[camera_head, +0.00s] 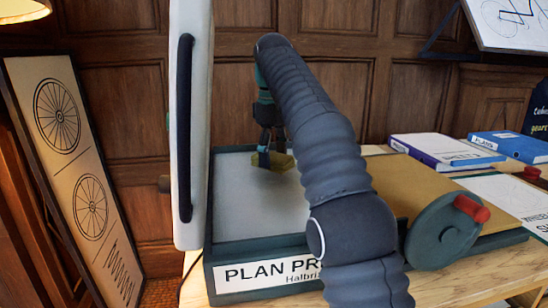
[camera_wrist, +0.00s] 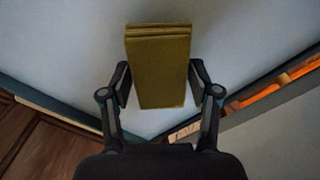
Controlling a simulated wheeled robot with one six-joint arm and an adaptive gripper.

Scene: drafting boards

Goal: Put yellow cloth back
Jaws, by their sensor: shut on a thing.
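The yellow cloth (camera_wrist: 158,70) is a folded, olive-yellow pad. In the wrist view it sits between the two fingers of my gripper (camera_wrist: 158,82), which is shut on it from both sides. In the head view the cloth (camera_head: 284,162) shows at my gripper (camera_head: 268,152), over the pale grey bed (camera_head: 232,190) of the plan press. Whether the cloth touches the bed or hangs just above it, I cannot tell. My arm hides part of the bed's right side.
The press's tall white lid (camera_head: 196,120) with a dark handle (camera_head: 185,128) stands raised on the left. A green crank wheel with a red knob (camera_head: 470,208) is at the right. Blue binders (camera_head: 512,145) and a white binder (camera_head: 445,150) lie behind on the wooden table.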

